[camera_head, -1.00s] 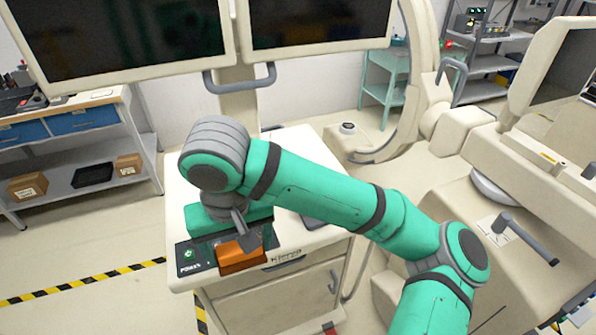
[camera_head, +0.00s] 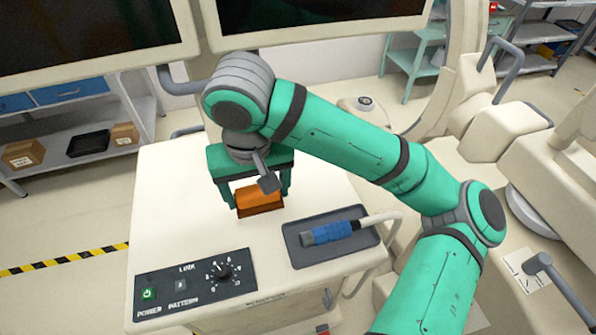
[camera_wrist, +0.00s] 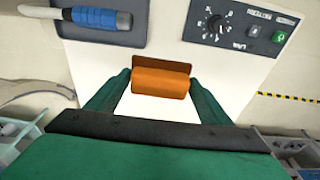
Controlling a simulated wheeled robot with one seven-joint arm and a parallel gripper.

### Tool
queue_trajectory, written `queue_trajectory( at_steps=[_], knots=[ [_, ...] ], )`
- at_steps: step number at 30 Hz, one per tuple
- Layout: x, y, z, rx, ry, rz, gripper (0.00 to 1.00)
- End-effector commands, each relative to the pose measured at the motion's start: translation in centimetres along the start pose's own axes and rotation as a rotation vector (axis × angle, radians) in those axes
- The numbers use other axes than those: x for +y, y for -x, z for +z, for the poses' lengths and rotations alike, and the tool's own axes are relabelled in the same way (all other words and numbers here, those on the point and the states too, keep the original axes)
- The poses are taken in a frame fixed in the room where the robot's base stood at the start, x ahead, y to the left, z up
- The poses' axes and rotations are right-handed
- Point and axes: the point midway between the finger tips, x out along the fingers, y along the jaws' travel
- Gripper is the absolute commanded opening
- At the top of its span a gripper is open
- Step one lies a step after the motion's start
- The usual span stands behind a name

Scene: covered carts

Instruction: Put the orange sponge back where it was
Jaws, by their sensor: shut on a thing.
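The orange sponge (camera_head: 260,201) is a small block with a darker brown face along one side. It is between the two green fingers of my gripper (camera_head: 258,196), which is shut on it. In the wrist view the sponge (camera_wrist: 161,84) sits crosswise between the fingertips of my gripper (camera_wrist: 160,80), one at each end. The sponge is over the bare white cart top (camera_head: 165,210), behind the control panel and the tray. I cannot tell whether it touches the surface.
A black control panel (camera_head: 196,284) with a knob lies at the cart's front left. A dark tray (camera_head: 296,255) holding a blue-handled probe (camera_head: 328,233) lies at the front right. Monitors (camera_head: 300,22) hang behind the cart. The cart's left side is clear.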

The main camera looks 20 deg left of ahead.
Motion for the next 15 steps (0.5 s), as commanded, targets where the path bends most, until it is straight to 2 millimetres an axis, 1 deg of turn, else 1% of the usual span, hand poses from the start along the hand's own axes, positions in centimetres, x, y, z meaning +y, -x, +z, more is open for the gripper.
queue_trajectory(
  at_steps=[5, 15],
  knots=[
    [1.1, -1.0, -1.2, -0.003, -0.004, -0.003, 0.53],
    [5.9, -5.0, -5.9, -0.003, -0.003, -0.003, 0.53]
  ],
)
